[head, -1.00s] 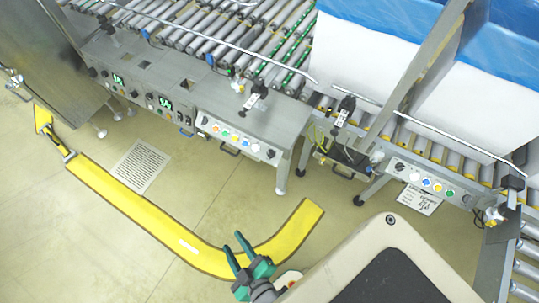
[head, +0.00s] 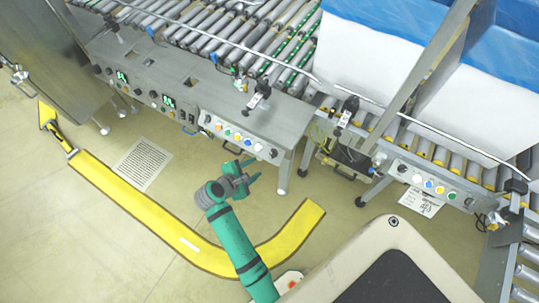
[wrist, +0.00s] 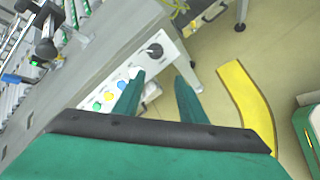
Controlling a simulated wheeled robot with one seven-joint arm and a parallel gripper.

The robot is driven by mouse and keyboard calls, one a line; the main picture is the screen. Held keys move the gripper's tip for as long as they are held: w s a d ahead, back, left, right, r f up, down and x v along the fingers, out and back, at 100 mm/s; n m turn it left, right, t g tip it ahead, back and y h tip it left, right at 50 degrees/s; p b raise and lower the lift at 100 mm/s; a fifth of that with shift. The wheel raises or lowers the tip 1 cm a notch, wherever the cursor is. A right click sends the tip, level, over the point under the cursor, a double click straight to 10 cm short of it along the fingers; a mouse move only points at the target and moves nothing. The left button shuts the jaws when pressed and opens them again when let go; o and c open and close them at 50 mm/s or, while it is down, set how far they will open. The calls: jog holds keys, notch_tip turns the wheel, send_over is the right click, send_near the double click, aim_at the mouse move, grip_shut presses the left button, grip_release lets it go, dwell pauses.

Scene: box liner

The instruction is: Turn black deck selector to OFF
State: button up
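In the head view, my gripper (head: 254,170) is just in front of the right part of the grey control panel (head: 236,135) and points at it. In the wrist view, its two green fingers (wrist: 160,84) are apart with nothing between them. A black selector knob (wrist: 154,51) on a white plate sits at the panel's end, just beyond the fingertips. It shows in the head view (head: 273,153) at the right end of the button row. Its pointer setting and lettering are too small to read. Another black knob (head: 206,118) is at the row's left end.
A second panel (head: 430,183) with buttons and black knobs stands to the right. Table legs (head: 284,175) and a yellow curved floor strip (head: 120,205) are nearby. Roller conveyors (head: 230,30) run behind. Open floor lies in front of the panel.

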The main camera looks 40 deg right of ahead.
aim_at(272, 155)
jog(key=shift+g, duration=0.6)
jog(key=d+f, duration=0.1)
jog(key=d, duration=0.1)
jog(key=w+d+f, duration=0.1)
jog(key=d, duration=0.2)
jog(key=w+d+f, duration=0.1)
jog(key=d, duration=0.2)
jog(key=shift+w+d+f, duration=0.2)
jog(key=shift+w, duration=0.05)
jog(key=shift+w+d+f, duration=0.15)
jog(key=shift+d+f, duration=0.2)
jog(key=shift+f, duration=0.15)
jog(key=shift+s+d+f, duration=0.15)
jog(key=shift+s+d, duration=0.05)
jog(key=shift+d, duration=0.3)
jog(key=shift+a, duration=0.15)
jog(key=c, duration=0.8)
